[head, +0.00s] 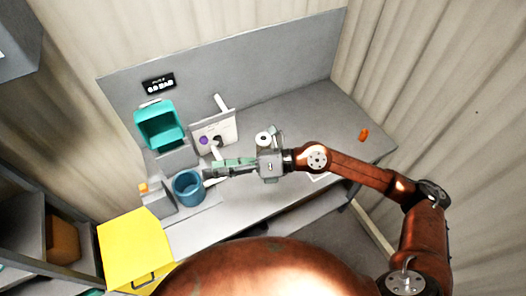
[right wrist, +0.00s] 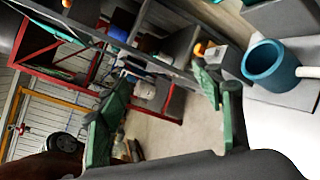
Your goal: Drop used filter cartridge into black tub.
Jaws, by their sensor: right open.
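My right gripper (head: 216,169) reaches left over the grey workbench. In the right wrist view its two green fingers (right wrist: 163,85) stand apart with nothing between them. A blue round tub (head: 187,188) with a light handle-like rod stands just left of and below the fingertips; it also shows in the right wrist view (right wrist: 270,66). A small white cylinder with a dark centre (head: 264,138) stands behind the gripper and may be the filter cartridge; I cannot tell. I cannot make out a black tub. My left gripper is not in view.
A teal bin (head: 161,127) and a white panel with a purple knob (head: 226,131) stand at the bench's back. A yellow cabinet (head: 137,250) is at lower left. A small orange item (head: 364,134) lies on the bench's right part, which is largely clear.

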